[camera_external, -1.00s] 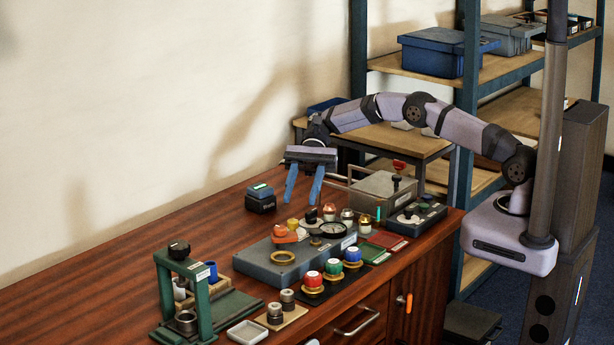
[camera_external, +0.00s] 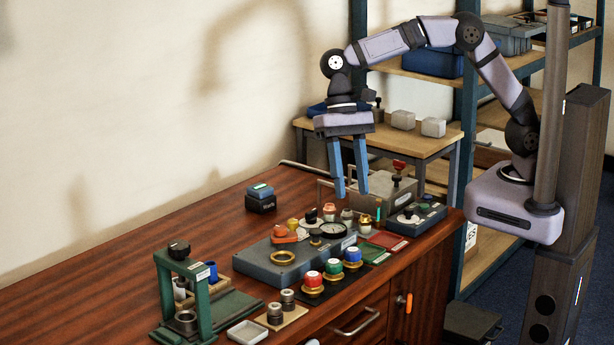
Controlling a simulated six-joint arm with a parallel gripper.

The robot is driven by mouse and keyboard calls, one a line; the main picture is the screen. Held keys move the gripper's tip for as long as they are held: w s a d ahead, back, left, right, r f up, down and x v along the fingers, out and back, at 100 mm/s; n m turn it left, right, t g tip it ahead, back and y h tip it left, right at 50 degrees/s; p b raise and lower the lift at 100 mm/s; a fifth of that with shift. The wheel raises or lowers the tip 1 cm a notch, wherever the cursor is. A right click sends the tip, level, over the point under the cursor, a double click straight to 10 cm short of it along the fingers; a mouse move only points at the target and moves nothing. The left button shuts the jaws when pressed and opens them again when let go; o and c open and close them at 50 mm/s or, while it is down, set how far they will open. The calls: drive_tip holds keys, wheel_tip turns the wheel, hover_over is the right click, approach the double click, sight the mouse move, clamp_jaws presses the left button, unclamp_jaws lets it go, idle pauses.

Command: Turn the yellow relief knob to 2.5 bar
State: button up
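A small yellow knob-like piece (camera_external: 293,224) stands at the back left of the grey-blue manifold block (camera_external: 268,269), behind an orange-red handle (camera_external: 280,232). It is too small to read a setting or scale on it.
Red, green and blue capped fittings (camera_external: 333,266) stand along the block's front. A green press frame (camera_external: 205,300) is at left, with a white tray (camera_external: 248,332) nearby. A grey box (camera_external: 375,190) with a red-topped knob is at back right.

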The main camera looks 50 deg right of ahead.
sight(293, 220)
drive_tip(key=w+d+f+n+t, duration=0.1)
drive_tip(key=w+d+f, duration=0.1)
drive_tip(key=w, duration=0.1)
drive_tip(key=w+d+f+n+t+h, duration=0.1)
drive_tip(key=w+d+f+n+t, duration=0.1)
drive_tip(key=w+f, duration=0.1)
drive_tip(key=w+d+f+n+t+h, duration=0.1)
drive_tip(key=w+d+f+t, duration=0.1)
drive_tip(key=w+f, duration=0.1)
drive_tip(key=shift+d+n, duration=0.4)
drive_tip(key=w+a+r+n+t+y, duration=0.1)
drive_tip(key=w+a+n+t, duration=0.25)
drive_tip(key=w, duration=0.25)
drive_tip(key=shift+g, duration=0.25)
drive_tip(key=shift+s+p+x, duration=0.2)
drive_tip(key=shift+p+x, duration=0.1)
drive_tip(key=shift+x, duration=3.1)
drive_tip(key=shift+n, duration=0.25)
clamp_jaws()
